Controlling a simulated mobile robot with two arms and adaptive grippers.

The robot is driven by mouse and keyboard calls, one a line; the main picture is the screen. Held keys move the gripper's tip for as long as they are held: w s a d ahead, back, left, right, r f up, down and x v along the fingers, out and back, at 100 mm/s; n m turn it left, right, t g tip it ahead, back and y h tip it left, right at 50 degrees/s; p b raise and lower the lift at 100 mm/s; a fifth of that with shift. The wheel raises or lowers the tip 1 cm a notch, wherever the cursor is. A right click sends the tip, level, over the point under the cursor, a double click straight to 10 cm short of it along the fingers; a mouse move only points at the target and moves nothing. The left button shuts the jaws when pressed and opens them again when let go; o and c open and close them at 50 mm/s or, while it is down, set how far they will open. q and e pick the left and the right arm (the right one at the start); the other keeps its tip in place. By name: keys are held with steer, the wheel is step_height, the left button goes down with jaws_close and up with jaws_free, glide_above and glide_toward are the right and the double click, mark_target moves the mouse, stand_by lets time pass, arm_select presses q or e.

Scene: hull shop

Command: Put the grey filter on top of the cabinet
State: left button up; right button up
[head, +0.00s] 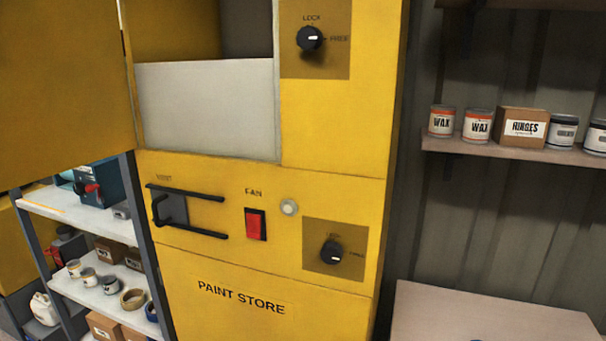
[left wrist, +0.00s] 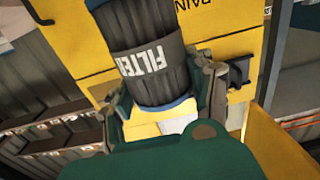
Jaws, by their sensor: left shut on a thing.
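The grey filter (left wrist: 146,62) is a dark ribbed cylinder with a grey band lettered FILTER and blue ends. My left gripper (left wrist: 164,88) is shut on it, with one finger on each side. The yellow paint store cabinet (head: 230,265) fills the middle of the head view; its yellow front also shows behind the filter in the left wrist view (left wrist: 228,32). Its upper compartment is open, with a grey panel (head: 208,110) across the lower part of the opening. The cabinet's top is out of frame in the head view. My right gripper is in neither view.
The open yellow door (head: 62,90) juts out at the left. A black handle (head: 188,211), red fan switch (head: 256,224) and two knobs are on the cabinet front. A stocked shelf rack (head: 85,287) stands left, a wall shelf (head: 515,150) with cans right. A pale tabletop (head: 480,312) is lower right.

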arm_select(q)
steer(key=s+d+n+t+y, duration=0.1)
steer(key=s+d+n+y, duration=0.2)
steer(key=s, duration=0.8)
steer(key=shift+d+r+n+y, duration=0.35)
steer(key=shift+d+y, duration=0.3)
steer(key=shift+y, duration=0.75)
steer(key=shift+f, duration=0.1)
